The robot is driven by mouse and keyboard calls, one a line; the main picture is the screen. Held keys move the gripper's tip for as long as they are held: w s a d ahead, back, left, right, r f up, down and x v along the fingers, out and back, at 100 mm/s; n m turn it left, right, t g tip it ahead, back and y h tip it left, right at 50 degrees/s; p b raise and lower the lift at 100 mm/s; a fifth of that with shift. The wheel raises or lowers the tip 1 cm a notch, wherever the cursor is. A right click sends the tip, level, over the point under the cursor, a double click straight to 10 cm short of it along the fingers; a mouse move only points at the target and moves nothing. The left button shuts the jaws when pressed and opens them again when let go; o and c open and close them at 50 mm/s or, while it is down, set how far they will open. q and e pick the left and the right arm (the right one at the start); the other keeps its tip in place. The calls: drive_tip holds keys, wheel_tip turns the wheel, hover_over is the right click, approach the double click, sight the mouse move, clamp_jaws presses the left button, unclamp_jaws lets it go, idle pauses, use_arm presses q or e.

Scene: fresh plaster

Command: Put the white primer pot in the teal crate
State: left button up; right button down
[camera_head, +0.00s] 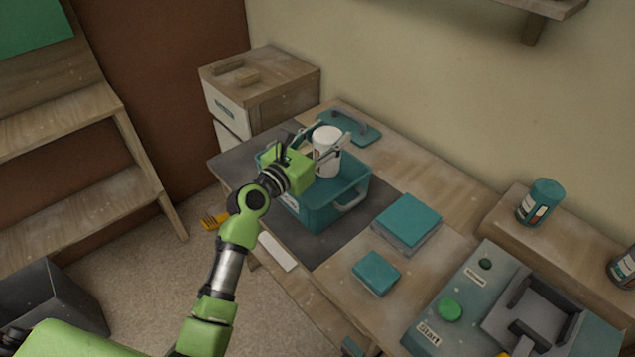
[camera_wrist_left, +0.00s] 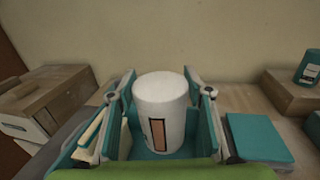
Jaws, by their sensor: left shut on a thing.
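The white primer pot (camera_head: 327,148) is upright between the fingers of my left gripper (camera_head: 325,146). It also shows in the left wrist view (camera_wrist_left: 161,115), with a brown label mark low on its side and a finger on each side. The teal crate (camera_head: 321,208) stands on a dark mat on the bench. The pot is over the crate's opening, its lower part at about rim level; I cannot tell whether it touches the crate's floor. The gripper hides part of the crate's left side. My right gripper is not in view.
A teal lidded box (camera_head: 407,219) and a smaller teal block (camera_head: 376,272) are right of the crate. A teal float (camera_head: 349,128) lies behind it. A wooden drawer unit (camera_head: 262,92) stands back left. A machine with a green button (camera_head: 449,309) is front right.

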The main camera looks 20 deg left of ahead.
sight(326, 164)
use_arm(q)
wheel_tip(326, 164, down, 5)
drive_tip(key=shift+f+b, duration=0.1)
drive_tip(key=shift+b, duration=0.75)
wheel_tip(326, 164, down, 4)
drive_tip(key=shift+r+b, duration=0.2)
drive_tip(key=shift+b, duration=0.8)
drive_tip(key=shift+r, duration=0.1)
